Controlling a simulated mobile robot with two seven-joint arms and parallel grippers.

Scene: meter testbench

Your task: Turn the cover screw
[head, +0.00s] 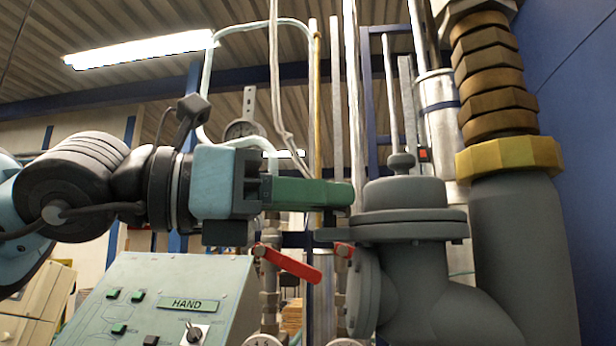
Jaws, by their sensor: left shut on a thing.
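My left gripper (258,190) comes in from the left and is shut on a green bar-shaped piece (305,193). The bar points right, and its far end is at the left edge of the grey meter body's round cover (405,195). A short dark part hangs below that end, just above a small grey lug (330,235) on the cover's flange. I cannot tell whether it touches the lug. No screw head can be made out clearly. My right gripper is not in view.
A red lever handle (290,264) sits below the green bar. A control panel marked HAND (170,300) stands at lower left. A thick grey pipe with a yellow nut (510,156) rises at the right. Thin vertical pipes and a round gauge (240,130) stand behind.

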